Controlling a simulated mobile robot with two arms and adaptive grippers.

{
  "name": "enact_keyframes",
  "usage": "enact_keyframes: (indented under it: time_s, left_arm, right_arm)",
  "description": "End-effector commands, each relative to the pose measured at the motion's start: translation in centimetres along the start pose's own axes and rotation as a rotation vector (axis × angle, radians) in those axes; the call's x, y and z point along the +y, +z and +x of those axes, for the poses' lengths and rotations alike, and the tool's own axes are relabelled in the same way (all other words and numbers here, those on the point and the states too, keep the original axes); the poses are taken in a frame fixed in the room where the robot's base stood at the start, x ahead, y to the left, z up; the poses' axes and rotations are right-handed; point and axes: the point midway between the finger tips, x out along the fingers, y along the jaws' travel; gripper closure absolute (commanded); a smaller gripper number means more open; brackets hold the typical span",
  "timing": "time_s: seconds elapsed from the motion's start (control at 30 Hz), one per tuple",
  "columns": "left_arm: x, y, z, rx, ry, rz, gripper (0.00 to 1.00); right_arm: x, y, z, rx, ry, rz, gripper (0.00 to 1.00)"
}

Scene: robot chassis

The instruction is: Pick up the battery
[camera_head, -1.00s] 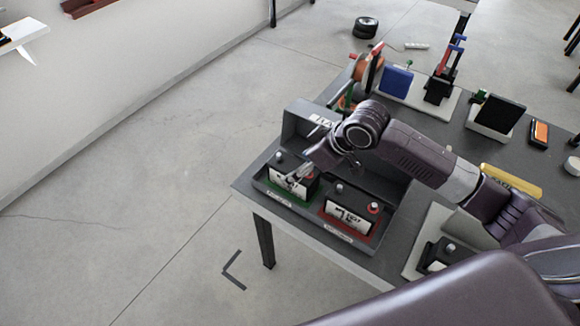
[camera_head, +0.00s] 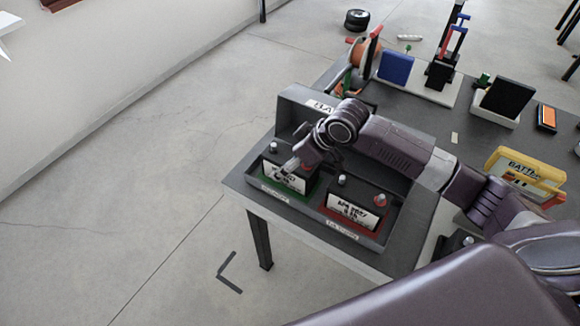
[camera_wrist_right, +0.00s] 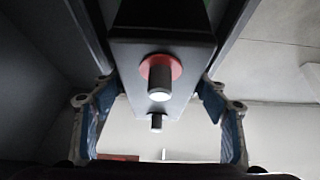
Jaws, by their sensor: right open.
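Two dark batteries with white labels stand side by side in a grey two-bay tray (camera_head: 331,242) at the table's near left corner. The left battery (camera_head: 284,183) is in the green-marked bay, the right battery (camera_head: 355,208) in the red-marked bay. My right gripper (camera_head: 288,166) is at the left battery's top, partly covering it. In the right wrist view, the open fingers (camera_wrist_right: 160,118) stand on either side of a dark battery's (camera_wrist_right: 190,50) end, with visible space at both sides. Its two posts show, one with a red ring. My left gripper is not in view.
The tray has a raised grey back wall (camera_head: 290,120). Behind it on the table (camera_head: 440,130) are a blue panel (camera_head: 396,68), a black panel (camera_head: 508,97) and an orange reel (camera_head: 362,55). A yellow battery-marked carrier (camera_head: 522,167) stands at right. Open floor lies left.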

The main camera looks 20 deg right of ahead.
Motion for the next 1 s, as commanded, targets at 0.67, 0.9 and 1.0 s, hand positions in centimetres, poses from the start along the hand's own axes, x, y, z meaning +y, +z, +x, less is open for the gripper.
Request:
enact_keyframes:
  time_s: [0.67, 0.9, 1.0]
  left_arm:
    - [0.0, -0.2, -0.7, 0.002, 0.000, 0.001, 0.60]
    - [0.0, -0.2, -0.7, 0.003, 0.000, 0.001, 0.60]
    - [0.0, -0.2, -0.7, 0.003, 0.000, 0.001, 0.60]
  right_arm:
    - [0.2, -0.2, 3.9, 0.000, 0.001, -0.001, 0.41]
    - [0.2, -0.2, 3.9, 0.000, 0.001, 0.000, 0.68]
    - [0.2, -0.2, 3.9, 0.000, 0.001, 0.000, 0.79]
